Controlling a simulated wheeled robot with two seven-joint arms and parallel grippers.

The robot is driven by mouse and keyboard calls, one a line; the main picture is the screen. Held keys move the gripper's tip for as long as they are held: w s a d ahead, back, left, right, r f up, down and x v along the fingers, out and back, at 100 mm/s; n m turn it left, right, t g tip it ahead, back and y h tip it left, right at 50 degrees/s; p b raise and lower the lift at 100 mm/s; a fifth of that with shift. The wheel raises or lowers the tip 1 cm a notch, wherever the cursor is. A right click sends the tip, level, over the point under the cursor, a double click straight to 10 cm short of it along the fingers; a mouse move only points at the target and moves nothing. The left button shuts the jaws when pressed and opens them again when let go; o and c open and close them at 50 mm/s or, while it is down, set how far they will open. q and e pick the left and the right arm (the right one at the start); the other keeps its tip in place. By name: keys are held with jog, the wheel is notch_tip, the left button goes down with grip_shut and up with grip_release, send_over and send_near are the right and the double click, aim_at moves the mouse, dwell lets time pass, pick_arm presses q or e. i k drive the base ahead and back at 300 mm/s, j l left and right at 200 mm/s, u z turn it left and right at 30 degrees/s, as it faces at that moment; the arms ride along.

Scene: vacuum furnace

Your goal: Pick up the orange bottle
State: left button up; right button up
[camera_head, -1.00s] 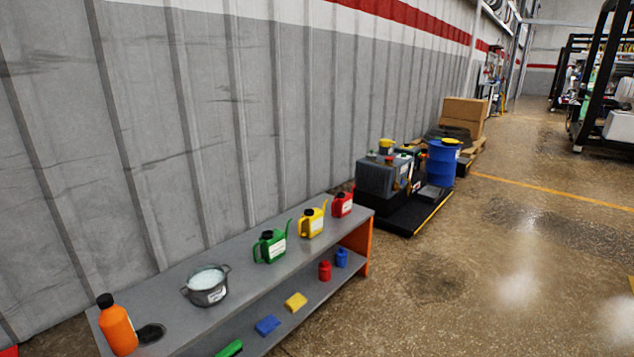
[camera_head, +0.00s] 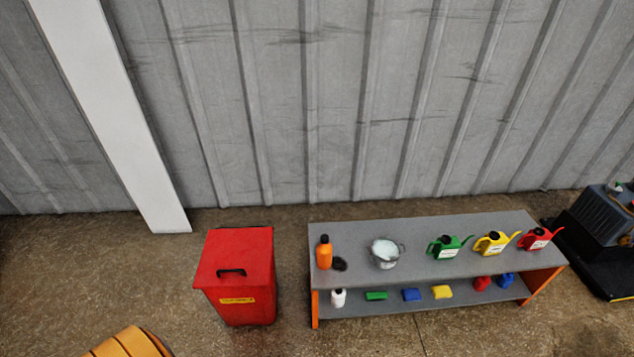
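The orange bottle (camera_head: 324,255) has a black cap and stands upright on the left end of the grey shelf's top (camera_head: 350,280). A small dark round item (camera_head: 340,264) lies on the top just right of it. Neither of my grippers shows in the head view, so their state is hidden.
A metal pot (camera_head: 384,254) and green (camera_head: 446,247), yellow (camera_head: 492,243) and red (camera_head: 535,239) cans stand along the shelf top. A red bin (camera_head: 238,278) stands left of the shelf. A yellow object (camera_head: 130,343) is at the lower left. Floor in front of the shelf looks clear.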

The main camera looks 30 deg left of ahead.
aim_at(324, 248)
jog(key=u, duration=1)
